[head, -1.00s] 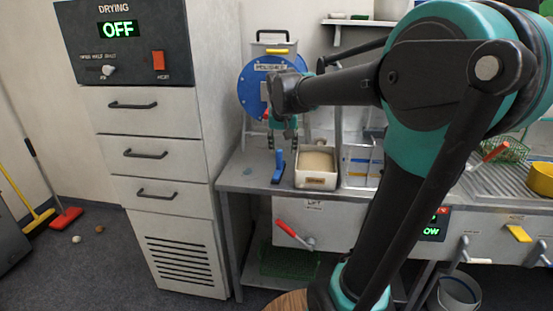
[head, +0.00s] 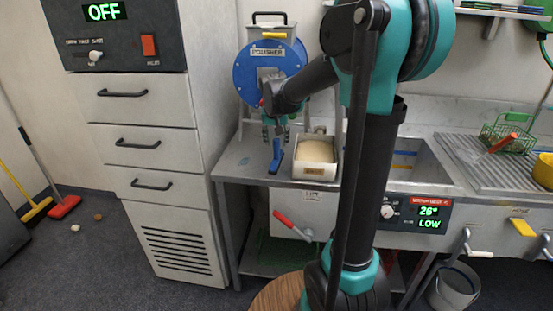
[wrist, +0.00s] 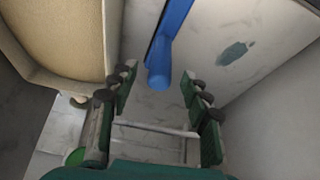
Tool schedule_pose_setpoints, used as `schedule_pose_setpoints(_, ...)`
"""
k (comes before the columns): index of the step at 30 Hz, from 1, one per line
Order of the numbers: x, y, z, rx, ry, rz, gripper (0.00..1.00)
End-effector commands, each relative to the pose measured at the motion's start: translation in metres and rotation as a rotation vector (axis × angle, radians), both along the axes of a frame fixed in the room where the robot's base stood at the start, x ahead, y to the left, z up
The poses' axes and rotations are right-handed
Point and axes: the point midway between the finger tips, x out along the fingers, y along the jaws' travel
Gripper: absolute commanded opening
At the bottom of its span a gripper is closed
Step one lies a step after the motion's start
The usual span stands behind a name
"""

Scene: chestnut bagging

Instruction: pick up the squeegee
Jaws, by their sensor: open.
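The blue squeegee (head: 276,157) is on the left part of the steel counter, left of the white bin. In the wrist view its blue handle (wrist: 170,35) runs from the top edge down to a rounded end between my fingertips; its far end is cut off. My gripper (head: 275,138) is above the squeegee in the head view, fingers pointing down. In the wrist view my gripper (wrist: 160,85) is open, with one finger on each side of the handle end and gaps on both sides. I cannot tell how far above the handle the fingertips are.
The white bin of tan grain (head: 315,171) stands close on the right. The blue polisher drum (head: 254,72) is behind my gripper. A grey drawer cabinet (head: 148,140) stands to the left. Bare counter (head: 240,165) shows left of the squeegee.

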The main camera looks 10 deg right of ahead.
Motion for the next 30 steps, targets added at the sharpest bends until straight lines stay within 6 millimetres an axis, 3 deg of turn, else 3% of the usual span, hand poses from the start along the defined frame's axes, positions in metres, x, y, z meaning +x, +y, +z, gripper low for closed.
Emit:
schedule_pose_setpoints(5,0.004,-0.001,-0.01,0.0,0.0,0.0,0.48)
schedule_pose_setpoints(15,0.022,-0.005,-0.052,0.0,0.0,0.0,0.48)
schedule_pose_setpoints(25,0.023,-0.006,-0.057,0.0,0.0,0.001,0.48)
schedule_pose_setpoints(30,0.023,-0.006,-0.057,0.0,0.0,0.001,0.27)
